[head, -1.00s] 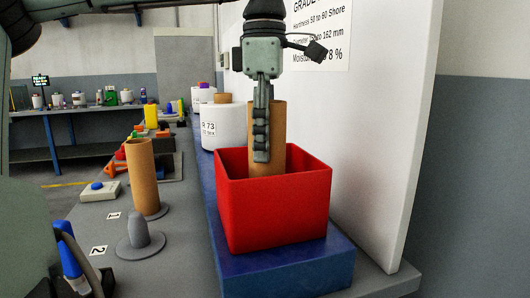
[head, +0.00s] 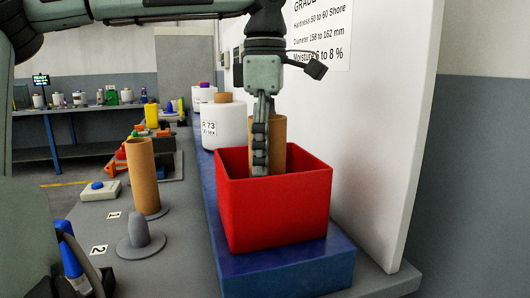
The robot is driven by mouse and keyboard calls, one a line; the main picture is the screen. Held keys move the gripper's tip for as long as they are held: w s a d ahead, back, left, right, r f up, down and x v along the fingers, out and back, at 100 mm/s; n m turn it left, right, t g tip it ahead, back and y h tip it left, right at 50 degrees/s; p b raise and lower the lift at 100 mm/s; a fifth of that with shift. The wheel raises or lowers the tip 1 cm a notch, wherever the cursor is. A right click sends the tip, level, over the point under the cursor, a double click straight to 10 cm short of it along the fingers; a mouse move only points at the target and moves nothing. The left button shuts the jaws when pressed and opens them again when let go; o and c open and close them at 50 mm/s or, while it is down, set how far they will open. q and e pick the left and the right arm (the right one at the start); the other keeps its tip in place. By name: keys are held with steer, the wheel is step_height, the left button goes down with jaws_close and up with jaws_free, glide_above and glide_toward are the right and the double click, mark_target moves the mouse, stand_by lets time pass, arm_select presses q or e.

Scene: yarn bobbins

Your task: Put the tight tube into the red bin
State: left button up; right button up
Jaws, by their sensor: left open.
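A brown cardboard tube (head: 279,140) stands nearly upright inside the red bin (head: 278,212), its lower end hidden by the bin's front wall. My left gripper (head: 260,150) reaches down from above into the bin, in front of the tube and overlapping its left side. Its jaws are open, seen nearly edge-on; whether a finger touches the tube cannot be told. A second brown tube (head: 142,178) stands upright on the peg base marked 1. The grey peg (head: 140,232) near mark 2 is bare. My right gripper is not in view.
The bin sits on a blue platform (head: 300,275) beside a white panel (head: 385,130). White bobbins (head: 224,126) stand behind it. A box with a blue button (head: 98,190) and a blue-handled object (head: 73,262) are at left.

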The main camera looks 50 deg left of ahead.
arm_select(q)
step_height(320, 180, up, 12)
steer(key=shift+r, duration=0.15)
stand_by(0.4)
step_height(320, 180, down, 9)
steer(key=shift+r, duration=0.2)
stand_by(0.8)
